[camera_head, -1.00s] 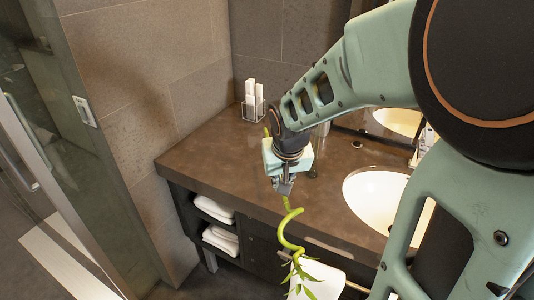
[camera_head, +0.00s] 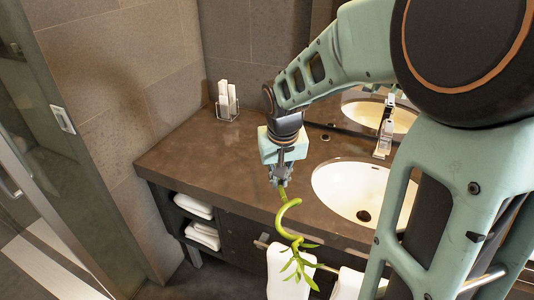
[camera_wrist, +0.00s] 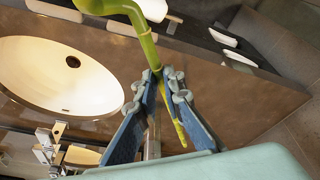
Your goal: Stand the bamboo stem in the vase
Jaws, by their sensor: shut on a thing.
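My gripper (camera_head: 280,181) is shut on the bamboo stem (camera_head: 284,225), above the front part of the brown counter (camera_head: 215,165). The stem is green and curled. Its leafy end hangs down in front of the counter edge. In the wrist view, the stem (camera_wrist: 146,42) runs between the fingertips (camera_wrist: 163,80), and its straight yellow-green end sticks out past them toward the palm. I cannot make out the vase for sure in either view; my gripper and arm hide part of the counter.
A white oval sink (camera_head: 345,186) with a chrome faucet (camera_head: 384,138) is to the right of my gripper. A holder with white items (camera_head: 227,102) stands at the back left corner. White towels hang at the front (camera_head: 286,273). The counter's left part is clear.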

